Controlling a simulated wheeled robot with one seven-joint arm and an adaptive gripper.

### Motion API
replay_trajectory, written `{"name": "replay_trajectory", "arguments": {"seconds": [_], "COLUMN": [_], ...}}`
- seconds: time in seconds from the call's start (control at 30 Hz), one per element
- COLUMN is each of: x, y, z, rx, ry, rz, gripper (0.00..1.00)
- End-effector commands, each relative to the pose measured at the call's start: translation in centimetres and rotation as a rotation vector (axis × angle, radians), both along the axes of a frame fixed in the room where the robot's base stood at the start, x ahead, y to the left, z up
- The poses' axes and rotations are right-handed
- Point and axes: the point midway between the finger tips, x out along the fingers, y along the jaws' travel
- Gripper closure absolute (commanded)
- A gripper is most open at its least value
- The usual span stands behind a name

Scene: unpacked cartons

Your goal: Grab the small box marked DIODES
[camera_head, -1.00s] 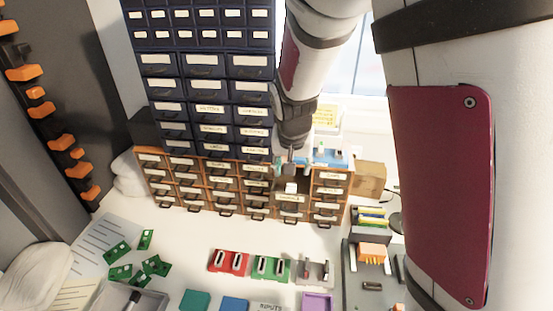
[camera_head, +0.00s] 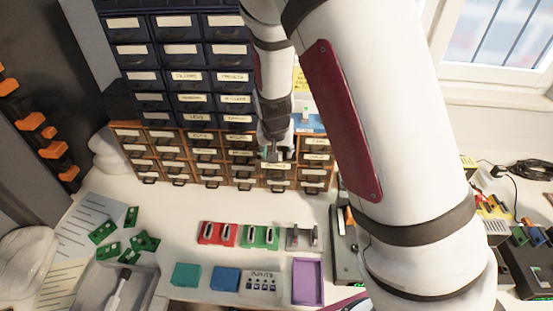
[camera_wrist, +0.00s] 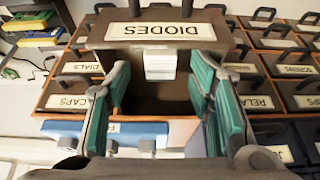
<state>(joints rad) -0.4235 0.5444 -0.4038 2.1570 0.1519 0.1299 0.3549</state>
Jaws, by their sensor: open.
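The label DIODES is on the front of a pulled-out drawer (camera_wrist: 117,32) in the wrist view, upside down there. A small white box (camera_wrist: 161,65) sits inside this drawer, close behind its front. I cannot read any marking on the box. My gripper (camera_wrist: 160,86) is open, with one teal-padded finger to each side of the drawer's middle. The white box shows between the fingers, near the tips; I see no contact. In the head view my gripper (camera_head: 274,152) points down over the drawer (camera_head: 276,168) and hides the box.
Closed drawers of the orange-brown cabinet (camera_head: 208,168) flank the open one, with CAPS and DIALS labels nearby. A tall dark-blue drawer stack (camera_head: 183,75) stands behind to the left. Red (camera_head: 217,234) and green (camera_head: 260,237) parts lie in front on the white bench.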

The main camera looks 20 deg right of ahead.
Motion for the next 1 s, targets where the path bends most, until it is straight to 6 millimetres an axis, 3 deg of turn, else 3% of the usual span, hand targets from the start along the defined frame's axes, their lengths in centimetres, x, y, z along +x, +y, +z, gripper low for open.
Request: {"name": "replay_trajectory", "arguments": {"seconds": [0.2,0.47,0.7,1.0], "x": [0.9,0.9,0.9,1.0], "y": [-0.4,-0.3,-0.3,-0.3], "z": [-2.2,-2.4,-2.4,-2.2], "rx": [-0.001,0.0,0.0,0.0], "ry": [0.0,-0.001,-0.001,-0.001], "rz": [-0.001,0.0,0.0,0.0], "gripper": [0.52,0.52,1.0,1.0]}}
